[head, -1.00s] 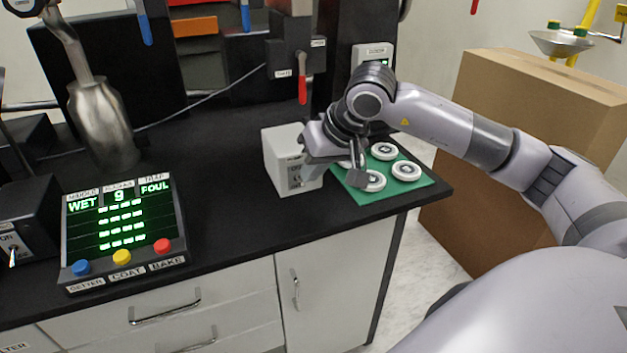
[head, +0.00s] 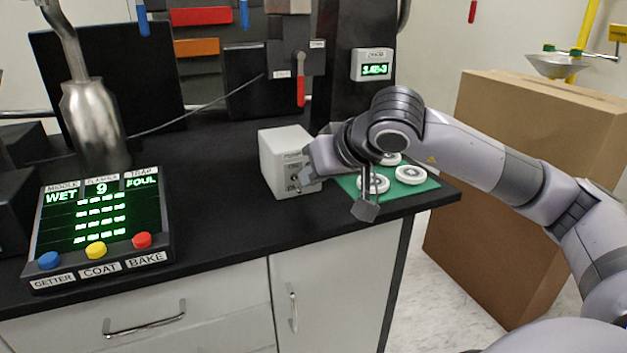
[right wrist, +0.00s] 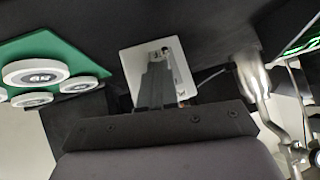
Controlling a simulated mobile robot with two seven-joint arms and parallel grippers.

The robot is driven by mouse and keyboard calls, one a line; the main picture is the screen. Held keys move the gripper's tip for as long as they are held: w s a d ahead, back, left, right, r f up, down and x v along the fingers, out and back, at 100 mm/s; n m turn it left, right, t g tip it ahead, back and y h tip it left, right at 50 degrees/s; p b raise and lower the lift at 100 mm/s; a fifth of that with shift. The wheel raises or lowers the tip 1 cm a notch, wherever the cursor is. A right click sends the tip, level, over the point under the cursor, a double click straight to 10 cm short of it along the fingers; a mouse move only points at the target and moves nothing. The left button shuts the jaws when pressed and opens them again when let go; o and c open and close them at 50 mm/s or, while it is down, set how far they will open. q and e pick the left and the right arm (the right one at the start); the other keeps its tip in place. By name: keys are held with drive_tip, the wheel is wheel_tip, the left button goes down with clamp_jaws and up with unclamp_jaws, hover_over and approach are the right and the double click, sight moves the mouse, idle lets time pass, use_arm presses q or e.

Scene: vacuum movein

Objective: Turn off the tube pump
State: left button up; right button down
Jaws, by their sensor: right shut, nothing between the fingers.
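A white box with a labelled front panel (head: 283,153) stands on the black bench, its small print only partly readable. It looks like the pump's switch box. A small switch (right wrist: 165,50) shows on its panel in the right wrist view, but its position is unclear. My right gripper (head: 309,174) is at the right side of the panel in the head view, partly covering it. In the right wrist view the right gripper (right wrist: 156,68) is shut and empty, its fingers pointing at the panel just below the switch. Contact cannot be told. My left gripper is not in view.
White round discs (head: 410,174) lie on a green mat (head: 425,187) right of the box. A control panel with coloured buttons (head: 98,225) stands at left. A red-handled lever (head: 300,90) hangs behind the box. A small display (head: 374,69) is at the back. A cardboard box (head: 520,170) stands right.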

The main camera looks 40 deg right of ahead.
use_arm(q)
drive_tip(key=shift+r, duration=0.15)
use_arm(e)
drive_tip(key=shift+r, duration=0.1)
drive_tip(key=shift+w+d+r+p, duration=0.1)
drive_tip(key=shift+w+r+p, duration=0.1)
drive_tip(key=shift+w, duration=0.15)
drive_tip(key=shift+w+d+r+p, duration=0.1)
drive_tip(key=shift+w+p, duration=0.1)
drive_tip(key=shift+w, duration=0.15)
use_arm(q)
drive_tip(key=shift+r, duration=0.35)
